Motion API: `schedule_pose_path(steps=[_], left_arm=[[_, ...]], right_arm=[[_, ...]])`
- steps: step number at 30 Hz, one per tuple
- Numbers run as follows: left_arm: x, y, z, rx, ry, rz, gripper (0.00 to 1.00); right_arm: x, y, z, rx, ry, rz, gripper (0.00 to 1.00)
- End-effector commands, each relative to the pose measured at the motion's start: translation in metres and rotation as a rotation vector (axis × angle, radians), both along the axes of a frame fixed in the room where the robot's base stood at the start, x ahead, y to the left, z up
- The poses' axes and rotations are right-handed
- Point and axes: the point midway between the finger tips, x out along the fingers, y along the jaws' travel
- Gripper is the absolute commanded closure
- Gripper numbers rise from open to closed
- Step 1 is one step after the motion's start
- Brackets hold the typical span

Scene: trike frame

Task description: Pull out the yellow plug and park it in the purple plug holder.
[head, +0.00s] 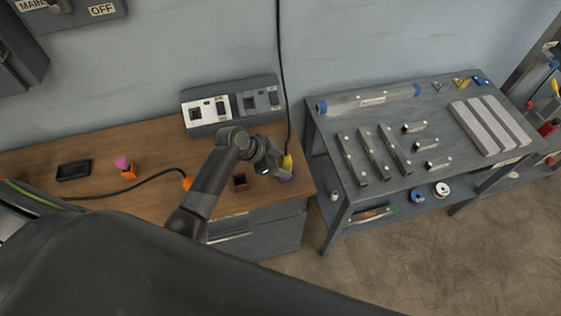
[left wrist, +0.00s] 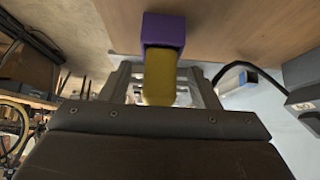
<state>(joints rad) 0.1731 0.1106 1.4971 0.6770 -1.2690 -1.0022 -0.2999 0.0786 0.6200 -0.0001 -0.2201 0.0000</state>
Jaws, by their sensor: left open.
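The yellow plug (head: 287,162) stands at the right end of the wooden bench, with a black cable rising from it. The purple plug holder (head: 287,178) is right below it. In the left wrist view the yellow plug (left wrist: 160,77) meets the purple holder (left wrist: 163,30) and its lower end appears to sit in it. My left gripper (head: 275,165) is at the plug; in the left wrist view its open fingers (left wrist: 160,85) lie on either side of the plug. The plug's tip is hidden. My right gripper is not in view.
A grey socket box (head: 232,104) stands at the bench's back. An orange plug (head: 187,183) with a black cable, a small dark brown block (head: 239,182), an orange block with a pink top (head: 126,168) and a black tray (head: 74,170) are on the bench (head: 150,145). A grey table (head: 325,130) stands right.

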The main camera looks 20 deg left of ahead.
Motion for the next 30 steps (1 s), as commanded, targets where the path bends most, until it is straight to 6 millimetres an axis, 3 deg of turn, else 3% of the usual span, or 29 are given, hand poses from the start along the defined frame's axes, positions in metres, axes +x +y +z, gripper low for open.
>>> schedule_pose_path(steps=[10, 30], left_arm=[[-0.009, 0.015, 0.019, 0.004, -0.002, 0.0, 0.44], [-0.054, 0.082, 0.118, 0.006, -0.002, -0.001, 0.44]], right_arm=[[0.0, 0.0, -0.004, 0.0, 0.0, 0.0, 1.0], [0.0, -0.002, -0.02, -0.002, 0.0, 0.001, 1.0]])
